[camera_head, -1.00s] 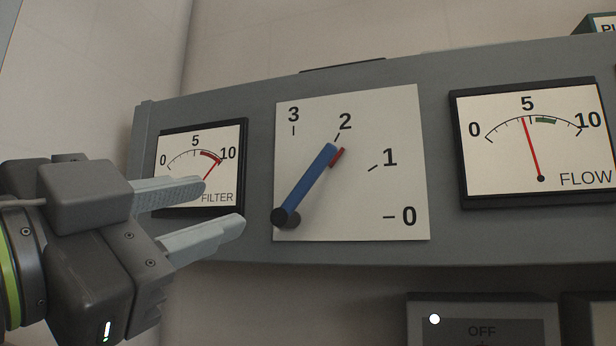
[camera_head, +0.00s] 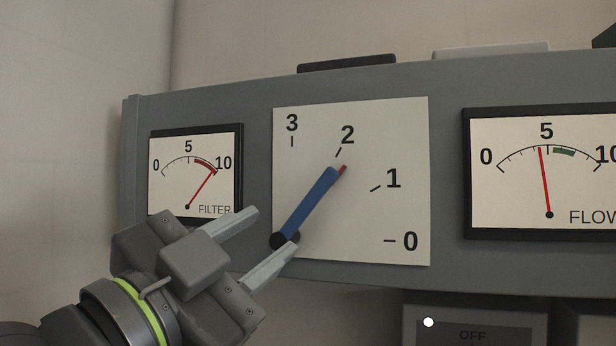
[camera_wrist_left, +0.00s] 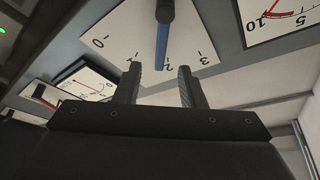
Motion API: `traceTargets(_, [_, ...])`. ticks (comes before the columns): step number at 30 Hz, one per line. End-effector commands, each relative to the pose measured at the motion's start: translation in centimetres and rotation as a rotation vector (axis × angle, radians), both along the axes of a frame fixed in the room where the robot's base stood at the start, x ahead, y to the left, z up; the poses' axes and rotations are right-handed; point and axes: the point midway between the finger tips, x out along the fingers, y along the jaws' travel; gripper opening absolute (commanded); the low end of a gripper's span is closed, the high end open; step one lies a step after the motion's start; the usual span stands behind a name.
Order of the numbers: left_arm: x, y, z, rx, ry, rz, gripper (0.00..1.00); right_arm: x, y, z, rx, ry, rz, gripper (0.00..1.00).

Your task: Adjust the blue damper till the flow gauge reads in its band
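The blue damper lever (camera_head: 308,204) points up and right on its white scale plate (camera_head: 355,225), its red tip close to the 2 mark. It also shows in the left wrist view (camera_wrist_left: 163,40). The flow gauge (camera_head: 546,170) has its red needle just left of 5, short of the green band that lies right of 5. My left gripper (camera_head: 275,232) is open, at the lower left of the plate near the lever's dark pivot. In the wrist view the lever lies beyond and between the open fingertips (camera_wrist_left: 157,75); I see no grip on it. My right gripper is out of view.
A filter gauge (camera_head: 196,172) sits left of the plate, its needle at the red band near 10. The grey panel (camera_head: 450,275) carries all of these. A dark box marked OFF (camera_head: 475,320) is below. Bare wall (camera_head: 70,140) is at the left.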

Motion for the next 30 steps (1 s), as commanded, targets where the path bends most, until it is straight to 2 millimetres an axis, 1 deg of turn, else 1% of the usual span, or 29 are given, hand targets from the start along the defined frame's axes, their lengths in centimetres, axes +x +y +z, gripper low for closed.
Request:
traceTargets(1, [0.3,-0.2,0.6,-0.003,0.006,-0.003,0.36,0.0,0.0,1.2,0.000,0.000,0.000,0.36])
traceTargets(5, [0.9,-0.5,0.9,-0.005,0.007,0.003,0.36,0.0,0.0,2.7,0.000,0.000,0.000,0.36])
traceTargets(12, [4.8,-2.9,1.9,-0.003,0.008,0.005,0.36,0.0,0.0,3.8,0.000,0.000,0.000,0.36])
traceTargets(18, [7.0,-4.3,2.7,-0.003,0.006,0.007,0.36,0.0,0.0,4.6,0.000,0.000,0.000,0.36])
traceTargets(24, [7.9,-4.9,2.9,-0.002,0.001,0.007,0.36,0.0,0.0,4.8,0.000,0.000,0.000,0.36])
traceTargets(30, [7.9,-4.9,2.9,-0.002,0.001,0.007,0.36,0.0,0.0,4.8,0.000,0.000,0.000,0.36])
